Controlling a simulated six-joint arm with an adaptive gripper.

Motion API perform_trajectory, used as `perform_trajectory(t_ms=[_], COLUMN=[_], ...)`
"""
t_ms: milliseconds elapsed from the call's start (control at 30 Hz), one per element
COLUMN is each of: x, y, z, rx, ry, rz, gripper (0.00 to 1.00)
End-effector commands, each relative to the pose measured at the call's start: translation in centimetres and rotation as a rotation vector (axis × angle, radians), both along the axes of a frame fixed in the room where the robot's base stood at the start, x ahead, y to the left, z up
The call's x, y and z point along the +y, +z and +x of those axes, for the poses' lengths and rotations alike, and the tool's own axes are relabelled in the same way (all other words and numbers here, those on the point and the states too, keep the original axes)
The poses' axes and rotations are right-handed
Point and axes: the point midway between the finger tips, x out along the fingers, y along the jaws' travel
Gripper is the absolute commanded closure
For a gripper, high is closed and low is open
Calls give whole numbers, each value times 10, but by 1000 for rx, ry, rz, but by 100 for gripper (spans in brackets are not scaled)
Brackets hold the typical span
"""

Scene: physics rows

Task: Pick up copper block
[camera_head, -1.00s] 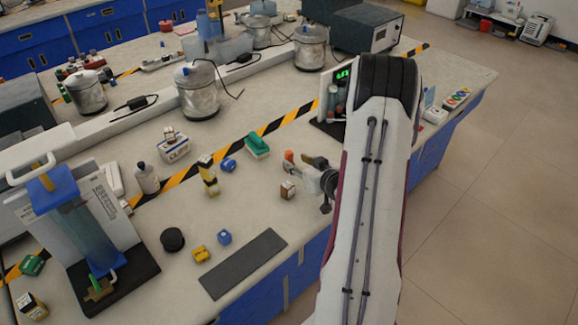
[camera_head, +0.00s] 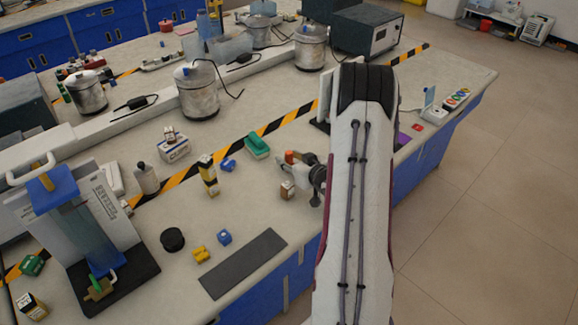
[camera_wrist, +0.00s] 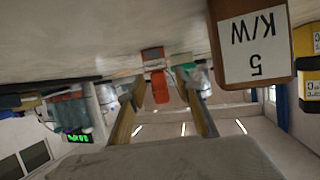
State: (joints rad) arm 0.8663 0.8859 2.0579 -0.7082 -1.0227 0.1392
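The copper block (camera_head: 287,189) is a small brown block with a white label, standing on the bench just in front of my gripper in the head view. In the wrist view the copper block (camera_wrist: 250,42) is large at the upper right, its label reading upside down, "5 K/W". My gripper (camera_head: 285,176) is low over the bench beside and behind the block, partly hidden by my arm. In the wrist view my gripper (camera_wrist: 166,93) has its two fingers apart, with the block outside them to the right. No object is clearly held.
An orange-red object (camera_wrist: 152,58) shows beyond the fingers. A yellow-and-black stack (camera_head: 208,174), a blue block (camera_head: 228,165) and a green item (camera_head: 257,147) stand to the left. A dark mat (camera_head: 243,263) lies in front; bare bench surrounds the block.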

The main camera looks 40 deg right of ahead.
Motion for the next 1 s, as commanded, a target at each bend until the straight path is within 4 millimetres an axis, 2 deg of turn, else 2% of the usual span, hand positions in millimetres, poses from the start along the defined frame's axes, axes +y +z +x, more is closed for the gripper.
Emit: perform_trajectory(t_ms=[200, 667, 700, 800, 833, 1000], x=[-2, -2, -2, -2, -2, -2], y=[-4, -4, -4, -4, -4, -3], z=[10, 10, 10, 10, 10, 10], rx=[-1, -1, -1, -1, -1, -3], ry=[0, 0, 0, 0, 0, 0], rz=[0, 0, 0, 0, 0, -2], gripper=[66, 66, 69, 95, 100, 100])
